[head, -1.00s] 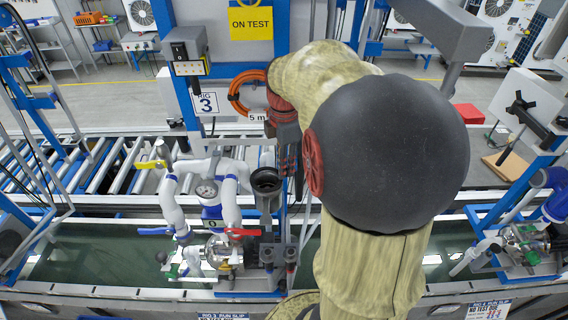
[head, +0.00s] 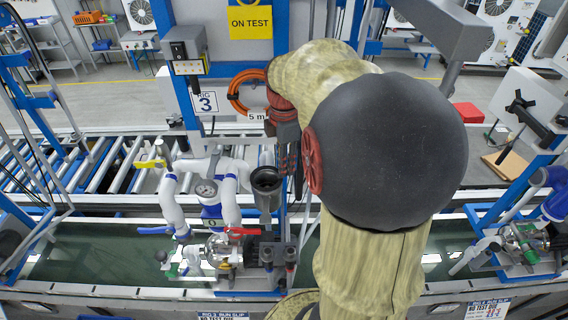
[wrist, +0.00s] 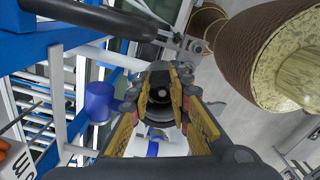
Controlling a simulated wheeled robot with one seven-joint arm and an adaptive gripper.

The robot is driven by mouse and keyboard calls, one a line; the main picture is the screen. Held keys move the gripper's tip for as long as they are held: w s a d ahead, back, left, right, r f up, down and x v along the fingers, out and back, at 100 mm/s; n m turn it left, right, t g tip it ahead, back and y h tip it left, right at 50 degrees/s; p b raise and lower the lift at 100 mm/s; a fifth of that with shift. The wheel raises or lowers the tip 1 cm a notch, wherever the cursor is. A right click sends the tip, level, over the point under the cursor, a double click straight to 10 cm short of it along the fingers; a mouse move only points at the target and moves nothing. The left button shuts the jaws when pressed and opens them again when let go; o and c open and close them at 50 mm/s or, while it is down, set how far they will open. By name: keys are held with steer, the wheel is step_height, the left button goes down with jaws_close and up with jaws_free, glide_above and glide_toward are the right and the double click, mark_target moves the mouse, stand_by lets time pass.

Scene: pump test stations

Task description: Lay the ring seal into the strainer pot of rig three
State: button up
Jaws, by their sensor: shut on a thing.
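The strainer pot (head: 266,183) of rig three is a dark, open-topped cup right of the white pipes in the head view. In the wrist view, a dark round mouth (wrist: 160,78) shows between the fingers. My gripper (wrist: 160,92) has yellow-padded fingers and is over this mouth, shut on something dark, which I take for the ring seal. The seal's outline cannot be told apart from the dark mouth behind it. In the head view my large arm hides most of the gripper, and I cannot tell whether the seal touches the pot.
White pipes with a gauge (head: 206,190), a red-handled valve (head: 243,231) and a blue-handled valve (head: 155,230) stand left of the pot. A water trough (head: 100,255) runs below.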

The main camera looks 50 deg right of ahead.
steer(key=shift+f+b, duration=0.35)
steer(key=shift+f, duration=0.15)
steer(key=o, duration=0.5)
steer(key=shift+o, duration=0.2)
steer(key=shift+r, duration=0.15)
stand_by(0.4)
steer(key=shift+r+p, duration=2.45)
steer(key=shift+r, duration=1.2)
